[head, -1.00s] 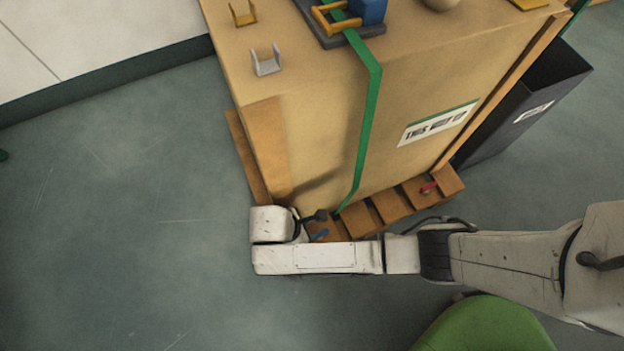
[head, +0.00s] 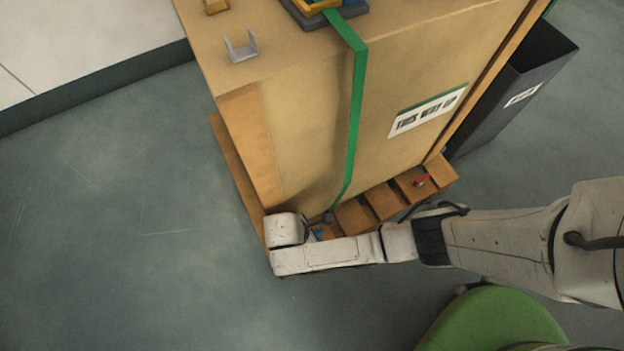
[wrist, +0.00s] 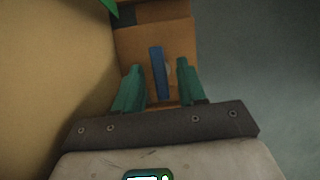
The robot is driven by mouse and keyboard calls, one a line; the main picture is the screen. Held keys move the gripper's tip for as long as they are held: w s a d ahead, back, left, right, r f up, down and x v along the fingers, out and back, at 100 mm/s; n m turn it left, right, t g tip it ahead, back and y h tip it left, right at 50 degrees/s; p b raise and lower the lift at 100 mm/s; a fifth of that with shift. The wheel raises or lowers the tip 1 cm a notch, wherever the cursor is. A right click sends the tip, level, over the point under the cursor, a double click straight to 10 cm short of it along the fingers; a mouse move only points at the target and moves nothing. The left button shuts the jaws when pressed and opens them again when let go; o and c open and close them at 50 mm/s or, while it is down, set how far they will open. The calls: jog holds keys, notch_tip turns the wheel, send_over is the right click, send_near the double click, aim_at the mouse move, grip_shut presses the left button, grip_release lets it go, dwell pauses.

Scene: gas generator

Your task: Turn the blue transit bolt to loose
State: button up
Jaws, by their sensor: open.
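The blue transit bolt (wrist: 158,73) shows in the wrist view as an upright blue bar on a wooden pallet block. My gripper (wrist: 159,75) is open, with one green finger to each side of the bar, apart from it as far as I can tell. In the head view a small bit of the blue bolt (head: 318,233) shows at the pallet's near left corner, mostly hidden by my wrist. My gripper's fingers are hidden there.
A tall crate with a green strap (head: 356,110) stands on the wooden pallet (head: 383,201), close beside my wrist. A red bolt (head: 421,180) sits farther right on the pallet. A dark bin (head: 505,95) stands behind. Floor at left is clear.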

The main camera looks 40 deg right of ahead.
grip_shut()
